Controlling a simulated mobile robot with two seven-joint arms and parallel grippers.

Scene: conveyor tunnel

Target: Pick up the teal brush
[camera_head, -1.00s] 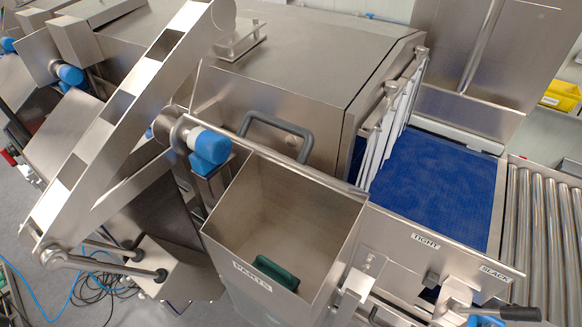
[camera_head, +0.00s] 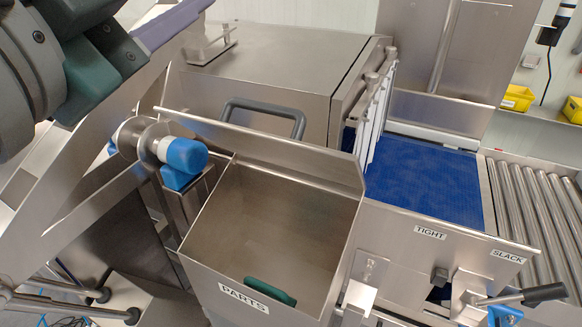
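The teal brush (camera_head: 270,291) lies low inside the steel PARTS bin (camera_head: 245,297), against the front wall by the label. Only a dark teal rounded piece of it shows, and the front wall may hide the rest. My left arm (camera_head: 40,65) comes in at the upper left, large and close to the camera. Its end, with teal blocks (camera_head: 95,75), is well above and left of the bin, apart from the brush. Its fingers cannot be made out clearly. My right gripper is out of view.
The bin has a raised back plate (camera_head: 270,150) with a grey handle (camera_head: 265,112) behind it. A blue-capped roller end (camera_head: 180,155) stands close at its left. Right are a blue belt (camera_head: 425,180), steel rollers (camera_head: 530,210) and a black-handled lever (camera_head: 530,295).

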